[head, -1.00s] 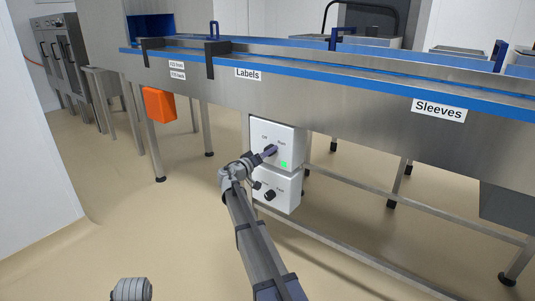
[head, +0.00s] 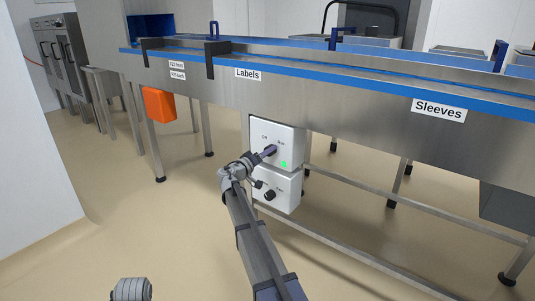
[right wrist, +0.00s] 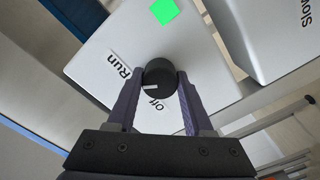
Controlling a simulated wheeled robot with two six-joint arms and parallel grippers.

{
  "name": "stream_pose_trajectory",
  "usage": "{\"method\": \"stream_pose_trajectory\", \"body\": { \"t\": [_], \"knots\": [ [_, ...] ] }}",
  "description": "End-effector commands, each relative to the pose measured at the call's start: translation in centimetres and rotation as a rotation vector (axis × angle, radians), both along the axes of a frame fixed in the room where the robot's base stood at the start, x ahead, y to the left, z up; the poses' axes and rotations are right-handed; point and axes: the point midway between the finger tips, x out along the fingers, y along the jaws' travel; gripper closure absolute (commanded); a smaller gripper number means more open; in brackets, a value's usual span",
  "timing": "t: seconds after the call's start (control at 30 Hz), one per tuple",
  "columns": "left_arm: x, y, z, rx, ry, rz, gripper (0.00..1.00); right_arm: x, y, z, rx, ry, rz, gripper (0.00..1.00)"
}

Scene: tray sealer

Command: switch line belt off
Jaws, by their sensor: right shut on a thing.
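The belt switch is a black round knob (right wrist: 161,72) on a white control box (head: 288,136), between the labels Off and Run. A white mark shows on the knob's edge in the right wrist view; I cannot tell exactly which label it points to. The green light (head: 284,164) on the box is lit; it also shows in the right wrist view (right wrist: 164,11). My right gripper (head: 269,150) is at the front of the box, its two fingers shut on the knob from both sides. In the head view the fingers hide most of the knob.
A lower white box (head: 287,188) with a black speed knob (head: 269,195) hangs just below the switch box. The steel line frame (head: 330,110) with its blue belt runs above. An orange box (head: 160,104) hangs to the left. The floor in front is clear.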

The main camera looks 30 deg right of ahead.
Motion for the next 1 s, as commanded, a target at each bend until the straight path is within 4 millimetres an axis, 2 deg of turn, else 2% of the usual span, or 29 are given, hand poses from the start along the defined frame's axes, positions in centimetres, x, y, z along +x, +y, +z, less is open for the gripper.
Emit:
{"method": "stream_pose_trajectory", "body": {
  "t": [1.0],
  "knots": [
    [-0.01, 0.01, 0.06, 0.000, 0.000, 0.000, 0.50, 0.02, 0.05, 0.05, -0.359, 0.868, 0.001, 1.00]
  ]
}}
